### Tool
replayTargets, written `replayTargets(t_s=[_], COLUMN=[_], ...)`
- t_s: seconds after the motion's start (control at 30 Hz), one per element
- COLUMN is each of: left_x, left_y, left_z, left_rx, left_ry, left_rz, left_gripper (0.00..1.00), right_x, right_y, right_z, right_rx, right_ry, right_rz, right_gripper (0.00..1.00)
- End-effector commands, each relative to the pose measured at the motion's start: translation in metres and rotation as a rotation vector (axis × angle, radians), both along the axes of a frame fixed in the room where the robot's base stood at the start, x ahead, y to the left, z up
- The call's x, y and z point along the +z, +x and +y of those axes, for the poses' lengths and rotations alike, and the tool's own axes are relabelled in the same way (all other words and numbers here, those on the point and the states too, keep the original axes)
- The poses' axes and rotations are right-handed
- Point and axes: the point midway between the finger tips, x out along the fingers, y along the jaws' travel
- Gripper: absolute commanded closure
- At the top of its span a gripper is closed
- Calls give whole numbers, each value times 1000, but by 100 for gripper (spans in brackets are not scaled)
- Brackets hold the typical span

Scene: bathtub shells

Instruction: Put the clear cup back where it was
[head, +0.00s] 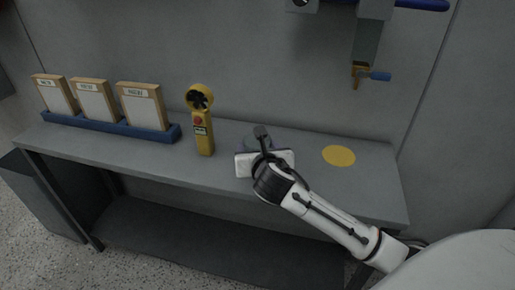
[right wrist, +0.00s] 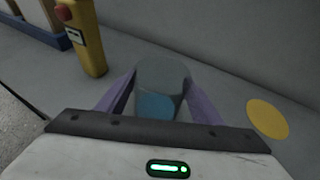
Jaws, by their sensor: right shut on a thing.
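The clear cup (right wrist: 162,72) stands between the two fingers of my right gripper (right wrist: 160,100) in the right wrist view, with something bluish showing through its wall. The right gripper is shut on it. In the head view my right gripper (head: 262,140) is over the bench, and the cup (head: 252,142) is mostly hidden behind it. I cannot tell whether the cup touches the bench top. A flat yellow disc (head: 339,156) is on the bench to the right of the cup; it also shows in the right wrist view (right wrist: 267,119). My left gripper is not in view.
A yellow handheld meter (head: 203,122) with a fan head stands left of the cup. A blue rack (head: 112,125) with 3 framed boards is further left. The grey bench (head: 300,145) has a wall behind it. A tap-like fitting (head: 362,72) hangs above.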

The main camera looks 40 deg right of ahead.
Motion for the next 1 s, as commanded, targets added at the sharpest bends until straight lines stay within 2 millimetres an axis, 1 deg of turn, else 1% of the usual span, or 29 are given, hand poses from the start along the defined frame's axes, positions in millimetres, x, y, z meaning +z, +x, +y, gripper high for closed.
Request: replayTargets(t_s=[0.2, 0.23, 0.33, 0.6, 0.7, 0.77, 0.87, 1.0], left_x=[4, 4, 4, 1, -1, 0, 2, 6], left_y=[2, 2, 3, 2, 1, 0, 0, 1], left_z=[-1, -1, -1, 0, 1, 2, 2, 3], left_rx=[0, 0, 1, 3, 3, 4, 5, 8], left_ry=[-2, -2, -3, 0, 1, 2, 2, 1], left_rz=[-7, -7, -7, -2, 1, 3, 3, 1], left_gripper=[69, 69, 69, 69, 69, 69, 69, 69], right_x=[0, -1, -1, -1, 2, 5, 12, 24], right_y=[0, 0, 0, 0, -1, -7, -21, -46], right_z=[0, 0, 0, 0, 1, 4, 10, 24], right_rx=[-1, 0, -1, -1, 1, 1, 2, 4], right_ry=[-1, -2, -2, -2, 0, -1, -3, -1], right_rz=[1, 1, 0, 0, -1, -1, -1, -1], right_gripper=[65, 38, 21, 21, 21, 21, 21, 21])
